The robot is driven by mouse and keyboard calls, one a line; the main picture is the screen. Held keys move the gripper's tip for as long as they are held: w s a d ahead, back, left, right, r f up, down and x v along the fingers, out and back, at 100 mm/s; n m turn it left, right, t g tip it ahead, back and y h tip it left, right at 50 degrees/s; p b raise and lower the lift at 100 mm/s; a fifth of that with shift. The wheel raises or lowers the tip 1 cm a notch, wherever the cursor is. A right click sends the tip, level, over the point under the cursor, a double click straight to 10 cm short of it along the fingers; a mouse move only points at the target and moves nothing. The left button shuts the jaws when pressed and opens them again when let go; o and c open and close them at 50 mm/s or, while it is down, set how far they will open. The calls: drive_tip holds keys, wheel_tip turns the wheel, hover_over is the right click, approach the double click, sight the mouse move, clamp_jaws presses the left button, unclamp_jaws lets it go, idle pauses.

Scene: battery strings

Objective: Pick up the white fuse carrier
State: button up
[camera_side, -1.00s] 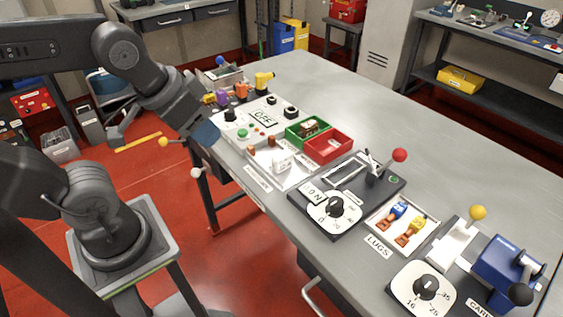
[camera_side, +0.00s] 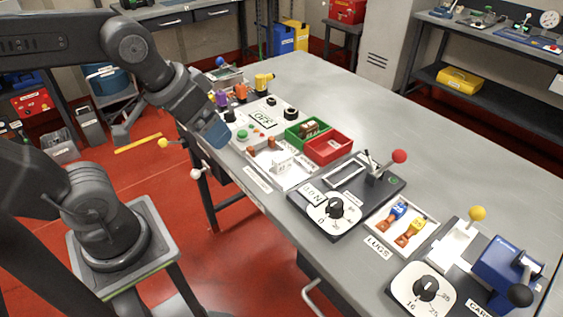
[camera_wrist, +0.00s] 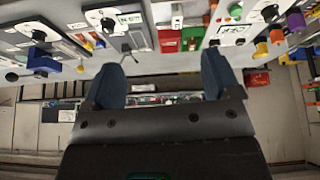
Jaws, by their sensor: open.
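The white fuse carrier (camera_side: 283,165) stands on a pale panel (camera_side: 296,179) near the table's left edge in the side view. In the wrist view, a small white shape that looks like it shows at the top (camera_wrist: 177,21), but I cannot make it out well. My gripper (camera_side: 216,134) hangs in the air to the left of the carrier and apart from it, by the table edge. In the wrist view its two blue fingers are spread wide with nothing between them (camera_wrist: 163,82).
Green (camera_side: 308,130) and red (camera_side: 328,146) bins sit just behind the carrier. A control panel with the OFF display (camera_side: 263,121) lies to its left. A dark panel with a red-knobbed lever (camera_side: 399,156) lies to its right. The table's far side is clear.

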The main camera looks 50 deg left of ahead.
drive_tip(key=w+a+n+g, duration=0.2)
drive_tip(key=w+n+g, duration=0.1)
drive_tip(key=w+n, duration=0.6)
drive_tip(key=n+g, duration=0.2)
drive_tip(key=n, duration=0.6)
hover_over(280, 155)
wheel_tip(280, 155, down, 6)
wheel_tip(280, 155, down, 8)
drive_tip(key=shift+d+r, duration=0.1)
drive_tip(key=shift+d, duration=0.05)
drive_tip(key=shift+w+f, duration=0.1)
drive_tip(key=shift+f, duration=2.6)
drive_tip(key=shift+c, duration=0.2)
drive_tip(key=c, duration=1)
drive_tip(key=shift+r, duration=0.1)
drive_tip(key=shift+c, duration=0.2)
